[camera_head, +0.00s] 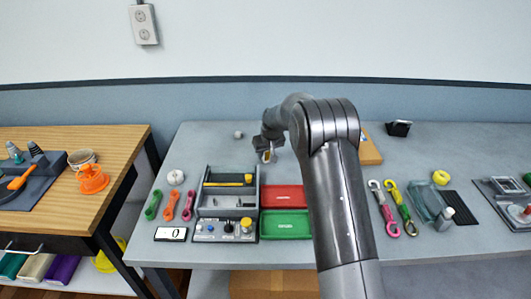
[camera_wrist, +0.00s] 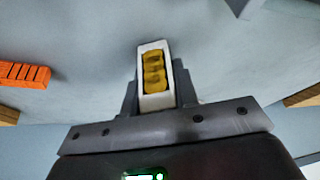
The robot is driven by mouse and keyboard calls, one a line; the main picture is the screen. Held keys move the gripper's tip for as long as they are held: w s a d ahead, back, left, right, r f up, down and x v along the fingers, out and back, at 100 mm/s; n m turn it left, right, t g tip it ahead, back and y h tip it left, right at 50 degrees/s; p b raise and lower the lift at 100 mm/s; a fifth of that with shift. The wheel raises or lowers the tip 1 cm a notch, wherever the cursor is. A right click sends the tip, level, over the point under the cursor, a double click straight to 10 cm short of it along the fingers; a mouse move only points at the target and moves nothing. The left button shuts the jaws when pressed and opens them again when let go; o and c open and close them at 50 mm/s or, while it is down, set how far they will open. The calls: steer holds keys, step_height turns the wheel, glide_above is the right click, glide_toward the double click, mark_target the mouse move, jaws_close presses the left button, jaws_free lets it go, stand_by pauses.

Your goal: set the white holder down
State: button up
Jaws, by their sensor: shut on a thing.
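The white holder (camera_wrist: 157,102) is a small, narrow, open-topped box with yellow lumpy contents in the wrist view. My gripper (camera_wrist: 156,80) is shut on it, with one dark finger along each long side. In the head view my gripper (camera_head: 269,148) is over the back part of the grey table, behind the red tray. The holder shows there only as a small pale and yellow patch (camera_head: 266,156). I cannot tell whether its underside touches the table.
The red tray (camera_head: 284,196) and green tray (camera_head: 285,224) lie in front, beside a grey control box (camera_head: 227,212). A small pale knob (camera_head: 239,134) stands left of my gripper. An orange ridged block (camera_wrist: 25,74) is left in the wrist view.

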steer(key=o, duration=1)
steer(key=shift+o, duration=0.2)
steer(key=s+d+r+m, duration=0.1)
steer(key=s+d+r, duration=0.2)
steer(key=s+r, duration=0.5)
steer(key=s+d+r, duration=0.3)
steer(key=s+r, duration=0.2)
steer(key=r, duration=0.7)
steer(key=s+d+r+m+t, duration=0.1)
steer(key=s+d+r, duration=0.15)
steer(key=s, duration=0.35)
steer(key=s+d+r, duration=0.1)
steer(key=s+r, duration=0.2)
steer(key=s, duration=0.4)
steer(key=s+d+f+m, duration=0.1)
steer(key=s+d, duration=0.1)
steer(key=s, duration=1)
steer(key=s+d+f+m+h, duration=0.1)
steer(key=s+d, duration=0.2)
steer(key=s, duration=0.8)
steer(key=shift+s+d+f+m+t+h, duration=0.15)
steer(key=shift+s+m+t+h, duration=0.15)
steer(key=shift+s, duration=0.1)
